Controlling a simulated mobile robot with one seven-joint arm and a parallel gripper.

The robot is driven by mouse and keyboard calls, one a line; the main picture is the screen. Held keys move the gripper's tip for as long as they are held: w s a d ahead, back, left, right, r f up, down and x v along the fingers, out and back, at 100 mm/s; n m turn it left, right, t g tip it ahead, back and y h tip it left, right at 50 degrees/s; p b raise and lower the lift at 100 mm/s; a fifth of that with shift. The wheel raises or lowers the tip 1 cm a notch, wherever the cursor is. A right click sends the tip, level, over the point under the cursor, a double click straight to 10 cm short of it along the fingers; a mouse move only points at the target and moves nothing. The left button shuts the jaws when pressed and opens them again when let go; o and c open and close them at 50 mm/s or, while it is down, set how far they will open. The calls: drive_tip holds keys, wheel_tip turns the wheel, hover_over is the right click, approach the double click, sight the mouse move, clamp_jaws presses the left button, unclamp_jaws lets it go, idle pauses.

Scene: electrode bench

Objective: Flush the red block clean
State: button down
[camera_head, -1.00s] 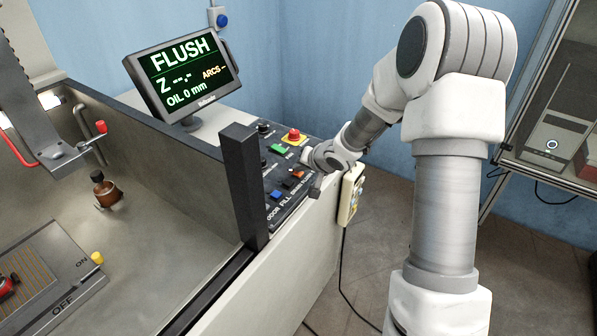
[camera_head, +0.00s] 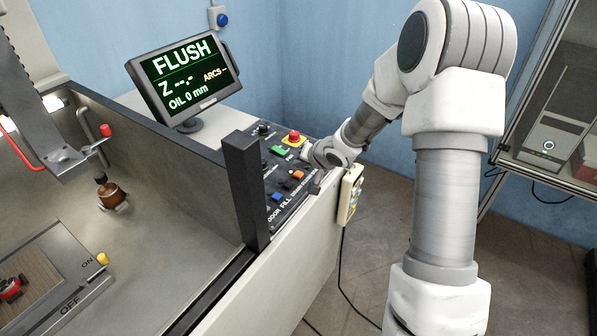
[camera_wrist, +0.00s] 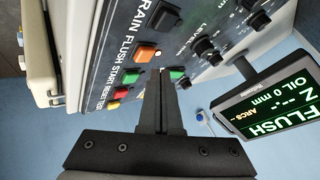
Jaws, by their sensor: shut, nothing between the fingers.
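The red block (camera_head: 11,289) sits on the slatted plate of the ON/OFF-marked fixture (camera_head: 62,275) in the tank, at the left edge of the head view. The control panel (camera_head: 288,205) is on the right side of the machine. My gripper (camera_wrist: 163,78) is shut and empty, its fingertips close over the panel between the bright orange button (camera_wrist: 145,52) and a green button (camera_wrist: 177,74). I cannot tell whether it touches the panel. In the head view my wrist covers part of the panel's right edge. The screen (camera_head: 185,72) reads FLUSH and OIL 0 mm.
A red emergency button (camera_head: 294,137) stands near the panel's far end. A dark upright post (camera_head: 245,190) rises beside the panel. A pendant (camera_head: 350,194) hangs on the machine's side. Floor to the right is clear.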

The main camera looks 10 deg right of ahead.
sight(300, 176)
drive_tip(key=shift+r+p, duration=2.3)
drive_tip(key=shift+f, duration=0.1)
